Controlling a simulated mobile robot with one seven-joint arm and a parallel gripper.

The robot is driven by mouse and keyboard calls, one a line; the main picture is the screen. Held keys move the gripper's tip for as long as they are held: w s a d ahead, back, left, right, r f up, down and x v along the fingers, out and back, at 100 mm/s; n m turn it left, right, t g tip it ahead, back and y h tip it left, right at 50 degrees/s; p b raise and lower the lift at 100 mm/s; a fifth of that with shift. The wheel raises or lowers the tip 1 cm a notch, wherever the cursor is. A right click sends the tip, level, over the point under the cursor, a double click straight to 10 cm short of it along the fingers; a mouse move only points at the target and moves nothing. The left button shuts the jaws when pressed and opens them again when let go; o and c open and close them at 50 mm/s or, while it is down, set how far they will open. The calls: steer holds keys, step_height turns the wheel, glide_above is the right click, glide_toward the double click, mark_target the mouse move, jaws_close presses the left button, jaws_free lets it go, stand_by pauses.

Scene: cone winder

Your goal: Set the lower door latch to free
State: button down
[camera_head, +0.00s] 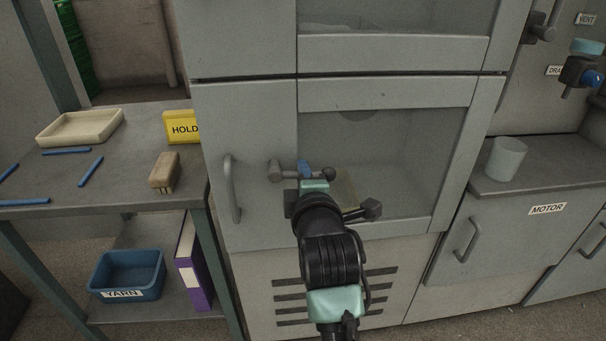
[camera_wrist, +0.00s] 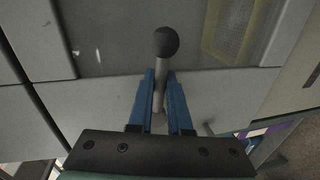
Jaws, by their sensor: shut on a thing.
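The lower door (camera_head: 385,89) is a grey framed door with a window, and it looks closed. Its latch (camera_head: 277,170) is a grey pivot at the door's left side with a lever ending in a dark ball knob (camera_head: 328,174). The lever points right in the head view. My gripper (camera_head: 305,172) is at the lever, its blue fingers shut on it. In the wrist view the gripper (camera_wrist: 161,98) has one blue finger on each side of the grey lever (camera_wrist: 159,88), with the ball knob (camera_wrist: 166,42) beyond the fingertips. My arm hides part of the door's lower frame.
A vertical handle (camera_head: 232,188) is left of the latch. A side table (camera_head: 120,150) at left holds a tray (camera_head: 80,127), a brush (camera_head: 164,171) and a yellow HOLD sign (camera_head: 181,127). A grey cup (camera_head: 506,158) stands on the right counter above the MOTOR cabinet (camera_head: 490,235).

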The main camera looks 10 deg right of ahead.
steer(key=shift+r, duration=0.1)
steer(key=c, duration=0.8)
jaws_free()
steer(key=shift+c, duration=0.2)
steer(key=s+r+p, duration=0.1)
steer(key=s+r, duration=0.1)
steer(key=s, duration=1)
steer(key=shift+s+r, duration=0.2)
steer(key=shift+s, duration=0.2)
